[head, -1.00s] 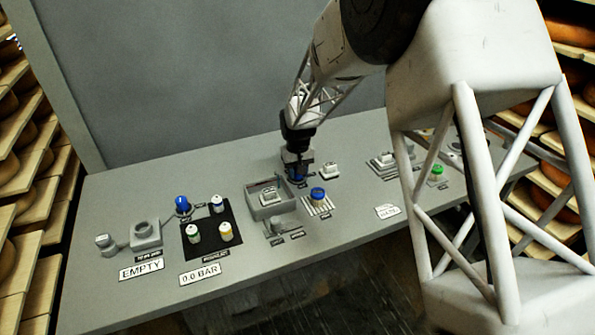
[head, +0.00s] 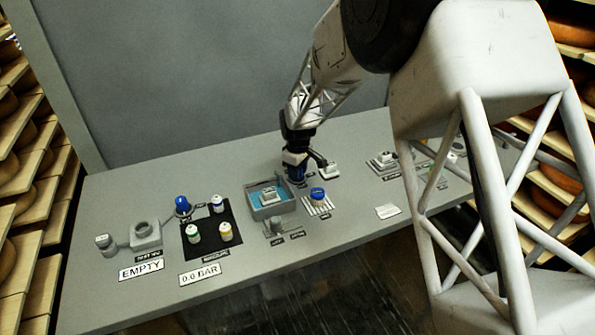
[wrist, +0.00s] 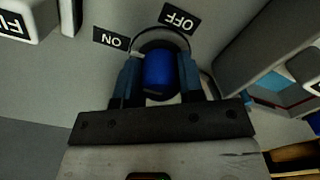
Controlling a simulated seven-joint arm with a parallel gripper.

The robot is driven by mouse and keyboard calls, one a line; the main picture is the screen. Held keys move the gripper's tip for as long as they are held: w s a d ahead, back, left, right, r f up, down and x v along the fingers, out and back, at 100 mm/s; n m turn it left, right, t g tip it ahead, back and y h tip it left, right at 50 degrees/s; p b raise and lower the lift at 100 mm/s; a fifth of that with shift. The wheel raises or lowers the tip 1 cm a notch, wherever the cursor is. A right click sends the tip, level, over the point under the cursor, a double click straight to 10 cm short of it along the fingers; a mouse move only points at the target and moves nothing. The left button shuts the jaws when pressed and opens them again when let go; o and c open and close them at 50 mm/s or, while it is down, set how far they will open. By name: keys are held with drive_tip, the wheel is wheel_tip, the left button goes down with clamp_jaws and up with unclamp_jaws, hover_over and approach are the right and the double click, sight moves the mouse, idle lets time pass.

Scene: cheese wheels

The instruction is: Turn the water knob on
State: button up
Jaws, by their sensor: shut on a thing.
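The blue water knob (wrist: 160,72) sits between the two fingers of my gripper (wrist: 159,78) in the wrist view, one finger on each side. In the head view my gripper (head: 296,172) reaches down onto it, behind the basin, and mostly hides it. An ON label (wrist: 112,40) lies to the upper left of the knob and an OFF label (wrist: 181,18) above right. The grey basin (head: 273,211) holds blue water, with a small pale block standing in it.
Another blue knob (head: 182,204) stands at the left by a black mat (head: 208,240) with several small jars. A blue-topped piece (head: 318,193) sits on a small rack right of the basin. EMPTY (head: 141,270) and 0.0 BAR (head: 200,274) signs lie in front. My arm covers the right side.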

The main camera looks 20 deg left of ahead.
idle(0.4)
drive_tip(key=o, duration=0.9)
drive_tip(key=shift+r, duration=3.9)
